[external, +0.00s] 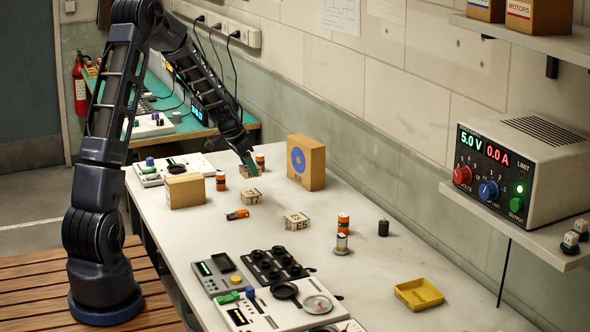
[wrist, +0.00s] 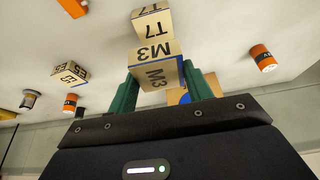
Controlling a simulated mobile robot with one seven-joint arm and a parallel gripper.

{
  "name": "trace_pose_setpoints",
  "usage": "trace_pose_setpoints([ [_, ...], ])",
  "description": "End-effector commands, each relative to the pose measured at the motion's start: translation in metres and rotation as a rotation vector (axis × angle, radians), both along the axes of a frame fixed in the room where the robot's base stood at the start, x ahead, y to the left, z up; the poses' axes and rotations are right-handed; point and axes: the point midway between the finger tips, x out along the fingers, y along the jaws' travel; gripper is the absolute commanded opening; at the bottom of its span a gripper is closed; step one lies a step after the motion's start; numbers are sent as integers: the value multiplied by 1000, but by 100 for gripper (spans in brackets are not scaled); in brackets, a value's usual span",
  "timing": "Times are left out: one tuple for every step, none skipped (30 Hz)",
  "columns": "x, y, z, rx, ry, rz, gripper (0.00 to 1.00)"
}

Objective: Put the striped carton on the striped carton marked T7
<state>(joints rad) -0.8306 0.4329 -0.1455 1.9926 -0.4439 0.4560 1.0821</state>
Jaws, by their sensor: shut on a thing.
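My gripper (external: 249,164) has green fingers, which also show in the wrist view (wrist: 158,88). They are shut on a small beige carton marked M3 (wrist: 155,62), held above the bench. In the external view, this carton (external: 244,172) is small and partly hidden by the fingers. The carton marked T7 (wrist: 152,20) lies just beyond the held one in the wrist view. In the external view, T7 (external: 252,197) sits on the bench below the held carton, with a gap between them.
Another carton, marked E5 (external: 297,221), stands nearer the camera. Orange cylinders (external: 221,181) stand around, and one (external: 238,214) lies near T7. A yellow tray (external: 418,294) is far right.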

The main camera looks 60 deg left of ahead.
Motion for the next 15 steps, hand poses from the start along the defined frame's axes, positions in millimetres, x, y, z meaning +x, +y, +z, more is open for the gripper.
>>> trace_pose_setpoints([
  [0, 0, -7, -2, 2, 0, 27],
  [0, 0, -10, -2, 1, 0, 27],
  [0, 0, -12, -1, 1, 0, 27],
  [0, 0, -14, 0, 0, -1, 27],
  [0, 0, -15, 0, 0, -1, 27],
  [0, 0, -16, 0, 0, -1, 27],
  [0, 0, -17, 0, 0, -1, 27],
  [0, 0, -19, -1, 1, -1, 27],
  [0, 0, -22, -1, 1, -1, 27],
  [0, 0, -26, -2, 2, -1, 27],
  [0, 0, -30, -2, 2, 0, 27],
  [0, 0, -35, -3, 2, 1, 27],
  [0, 0, -39, -3, 2, 1, 27],
  [0, 0, -44, -2, 2, 0, 27],
  [0, 0, -49, -2, 2, -1, 27],
])
